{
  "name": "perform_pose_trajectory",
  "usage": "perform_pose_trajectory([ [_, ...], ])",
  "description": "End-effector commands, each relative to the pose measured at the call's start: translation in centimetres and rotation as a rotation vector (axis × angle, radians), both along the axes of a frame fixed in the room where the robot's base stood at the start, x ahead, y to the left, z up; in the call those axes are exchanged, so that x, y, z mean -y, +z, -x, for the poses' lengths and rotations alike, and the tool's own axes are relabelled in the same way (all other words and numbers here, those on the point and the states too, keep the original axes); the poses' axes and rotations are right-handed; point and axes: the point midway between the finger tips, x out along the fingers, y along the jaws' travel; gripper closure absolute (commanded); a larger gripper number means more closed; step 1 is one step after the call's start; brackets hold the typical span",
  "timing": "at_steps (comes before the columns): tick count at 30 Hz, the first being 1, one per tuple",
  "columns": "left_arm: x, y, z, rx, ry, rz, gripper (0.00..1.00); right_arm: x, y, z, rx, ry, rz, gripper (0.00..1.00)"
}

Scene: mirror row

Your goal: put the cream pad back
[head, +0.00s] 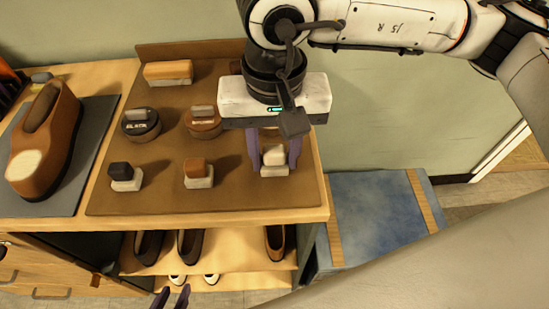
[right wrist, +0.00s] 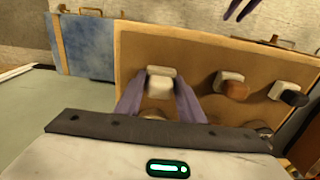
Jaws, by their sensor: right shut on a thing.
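The cream pad (head: 274,160), a small block with a pale base, is at the right end of the front row on the brown board (head: 235,193). My right gripper (head: 274,152) comes down from above, its purple fingers on both sides of the pad and shut on it. In the right wrist view the pad (right wrist: 160,76) shows between the fingertips (right wrist: 158,92). Whether its base touches the board is hard to tell. My left gripper (head: 172,297) shows only as two purple fingertips, spread apart and empty, at the bottom of the head view.
Left of the cream pad are a brown pad (head: 199,172) and a dark pad (head: 124,177). Behind them stand two round tins (head: 141,122) and a brush (head: 168,72). A shoe (head: 45,142) lies on a grey mat at left. A blue-topped stool (head: 380,215) stands at right.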

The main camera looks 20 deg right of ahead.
Motion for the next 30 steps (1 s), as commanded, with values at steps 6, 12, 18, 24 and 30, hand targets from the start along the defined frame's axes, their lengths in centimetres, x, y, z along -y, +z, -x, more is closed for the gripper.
perform_pose_trajectory([
  [6, -0.3, -0.1, 0.2, -0.006, 0.004, -0.002, 0.69, 0.1, -2.3, 0.0, -0.001, -0.001, 0.001, 0.89],
  [12, -0.3, -0.4, 0.3, -0.008, 0.005, -0.002, 0.69, 0.0, -2.4, 0.0, 0.000, 0.000, 0.001, 0.89],
  [18, -0.2, -0.7, 0.4, -0.011, 0.003, -0.003, 0.69, 0.0, -2.5, 0.0, 0.000, 0.000, 0.001, 0.50],
  [24, 0.0, -0.5, 0.3, -0.007, 0.001, -0.001, 0.69, 0.0, -2.5, 0.0, 0.000, 0.000, 0.001, 0.46],
  [30, 0.1, 0.1, 0.3, -0.006, 0.000, 0.001, 0.69, 0.0, -2.1, 0.0, -0.001, 0.000, 0.001, 0.46],
])
